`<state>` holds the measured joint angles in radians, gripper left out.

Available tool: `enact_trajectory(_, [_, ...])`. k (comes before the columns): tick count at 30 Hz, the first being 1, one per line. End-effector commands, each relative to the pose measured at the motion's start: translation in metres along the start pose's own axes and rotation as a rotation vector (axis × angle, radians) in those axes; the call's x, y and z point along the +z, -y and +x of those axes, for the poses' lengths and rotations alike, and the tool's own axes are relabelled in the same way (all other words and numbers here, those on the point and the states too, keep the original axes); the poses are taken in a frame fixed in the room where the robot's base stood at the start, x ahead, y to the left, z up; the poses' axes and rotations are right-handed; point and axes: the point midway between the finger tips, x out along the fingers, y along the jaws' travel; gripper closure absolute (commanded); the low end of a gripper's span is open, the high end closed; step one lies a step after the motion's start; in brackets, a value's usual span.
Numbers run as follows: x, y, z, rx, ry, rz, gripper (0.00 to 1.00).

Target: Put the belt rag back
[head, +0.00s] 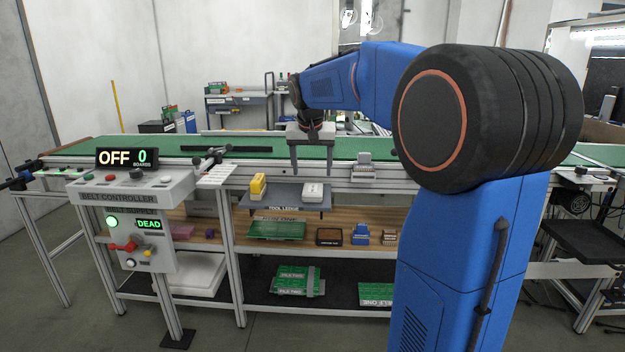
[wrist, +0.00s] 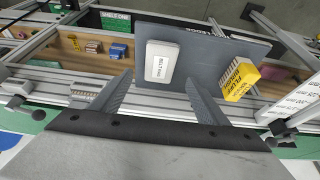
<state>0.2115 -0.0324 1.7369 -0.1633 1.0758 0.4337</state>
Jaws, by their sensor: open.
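The belt rag (head: 313,190) is a small white block lying on the right part of the grey tool ledge (head: 284,197). Its label reads BELT RAG in the wrist view (wrist: 161,63), where it lies flat on the dark ledge (wrist: 208,58). My gripper (head: 311,168) is open and empty, pointing down in front of the belt's near edge, above the ledge. In the wrist view the two fingertips (wrist: 157,82) are spread to either side of the rag's near end. I cannot tell the exact height gap; the rag is not between closed fingers.
A yellow labelled block (head: 258,186) stands on the ledge's left part. The green belt (head: 235,149) runs behind, with a small grey rack (head: 362,168) on its rail to the right. The belt controller (head: 130,198) reads OFF and DEAD. Shelves below hold green boards (head: 277,230).

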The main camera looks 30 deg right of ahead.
Motion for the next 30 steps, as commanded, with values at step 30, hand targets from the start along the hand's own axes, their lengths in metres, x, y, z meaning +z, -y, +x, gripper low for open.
enact_trajectory(30, [0.167,-0.014,-0.059,-0.093,-0.001,-0.217,0.31])
